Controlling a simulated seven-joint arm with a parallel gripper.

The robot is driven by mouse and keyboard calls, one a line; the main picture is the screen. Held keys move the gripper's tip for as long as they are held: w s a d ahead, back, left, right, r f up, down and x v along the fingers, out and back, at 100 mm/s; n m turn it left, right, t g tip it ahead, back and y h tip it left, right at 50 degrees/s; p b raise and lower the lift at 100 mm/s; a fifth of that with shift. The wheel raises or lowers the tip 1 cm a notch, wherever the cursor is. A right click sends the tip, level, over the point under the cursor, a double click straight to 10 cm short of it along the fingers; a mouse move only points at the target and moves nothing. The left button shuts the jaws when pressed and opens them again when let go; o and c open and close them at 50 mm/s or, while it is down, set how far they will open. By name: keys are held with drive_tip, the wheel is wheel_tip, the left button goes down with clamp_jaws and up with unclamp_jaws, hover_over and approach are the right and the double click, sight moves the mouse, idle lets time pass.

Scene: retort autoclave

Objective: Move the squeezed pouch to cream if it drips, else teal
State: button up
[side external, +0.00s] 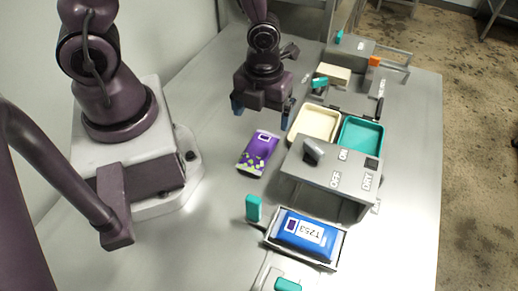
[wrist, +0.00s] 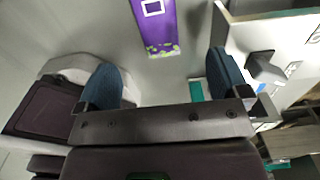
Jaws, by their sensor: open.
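A purple pouch (side external: 258,152) with a white square and yellow-green specks lies flat on the grey table; it also shows in the wrist view (wrist: 156,25). A blue pouch (side external: 305,230) with a white label lies in an open grey tray at the front. I see no drip or wet patch by either pouch. The cream bin (side external: 315,124) and teal bin (side external: 361,136) stand side by side and look empty. My gripper (side external: 262,108) is open and empty above the table, behind the purple pouch and left of the cream bin. Its two blue-grey fingers show apart in the wrist view (wrist: 165,80).
A grey housing (side external: 330,172) with a dark knob and OFF, ON and DRY lettering stands in front of the bins. A teal handle (side external: 253,208) rises beside the blue pouch's tray (side external: 340,252). More grey fixtures (side external: 350,48) stand behind. The table left of the purple pouch is clear.

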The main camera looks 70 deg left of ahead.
sight(261, 144)
drive_tip(key=f, duration=1)
drive_tip(key=shift+s+a+f, duration=0.1)
drive_tip(key=shift+a, duration=0.1)
drive_tip(key=c, duration=1.1)
